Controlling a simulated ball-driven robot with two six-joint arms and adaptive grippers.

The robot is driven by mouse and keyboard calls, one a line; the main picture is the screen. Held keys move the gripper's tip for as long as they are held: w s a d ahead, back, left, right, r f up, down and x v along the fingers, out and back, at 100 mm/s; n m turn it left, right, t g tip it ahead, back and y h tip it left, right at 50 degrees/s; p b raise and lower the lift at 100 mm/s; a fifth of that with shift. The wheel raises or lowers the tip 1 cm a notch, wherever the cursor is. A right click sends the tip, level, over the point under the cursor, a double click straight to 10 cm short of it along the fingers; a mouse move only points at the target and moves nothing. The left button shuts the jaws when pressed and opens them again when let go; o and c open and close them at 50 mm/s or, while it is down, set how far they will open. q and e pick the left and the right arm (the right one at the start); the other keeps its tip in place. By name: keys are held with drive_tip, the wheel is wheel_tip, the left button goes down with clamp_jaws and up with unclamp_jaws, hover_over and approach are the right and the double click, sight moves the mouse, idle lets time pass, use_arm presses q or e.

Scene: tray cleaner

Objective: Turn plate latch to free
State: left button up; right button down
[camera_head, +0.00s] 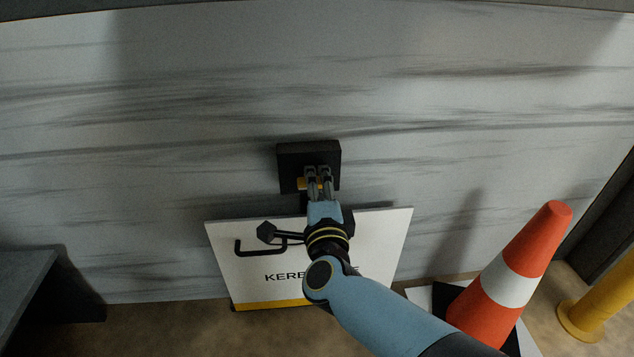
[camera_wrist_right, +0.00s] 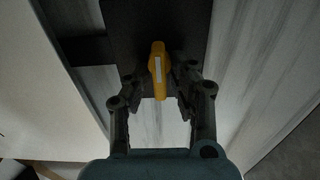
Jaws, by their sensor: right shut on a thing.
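The plate latch (camera_head: 302,184) is a small yellow handle on a black block (camera_head: 293,160) fixed to the grey wall. In the right wrist view the latch (camera_wrist_right: 157,62) has a pale stripe and lies lengthwise between the fingers. My right gripper (camera_head: 318,174) is shut on the latch, and its fingers hide part of it in the head view. A white plate (camera_head: 240,268) with black lettering and a yellow lower strip stands below the block against the wall. My right arm covers part of its lettering. My left gripper is not in view.
A black bent handle (camera_head: 262,248) is on the plate's face. An orange and white cone (camera_head: 512,275) stands at the right, with a yellow post (camera_head: 590,315) beyond it. A dark bench (camera_head: 30,280) is at the left. The wall above the block is clear.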

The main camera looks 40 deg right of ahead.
sight(317, 152)
drive_tip(key=shift+f, duration=0.1)
drive_tip(key=c, duration=1.4)
unclamp_jaws()
drive_tip(key=shift+o, duration=0.2)
drive_tip(key=o, duration=0.8)
wheel_tip(317, 152, up, 7)
drive_tip(key=shift+w+d+f, duration=0.1)
drive_tip(key=shift+w+d, duration=0.05)
wheel_tip(317, 152, up, 3)
drive_tip(key=c, duration=0.3)
drive_tip(key=shift+a+r, duration=0.25)
drive_tip(key=c, duration=0.5)
drive_tip(key=shift+f, duration=0.1)
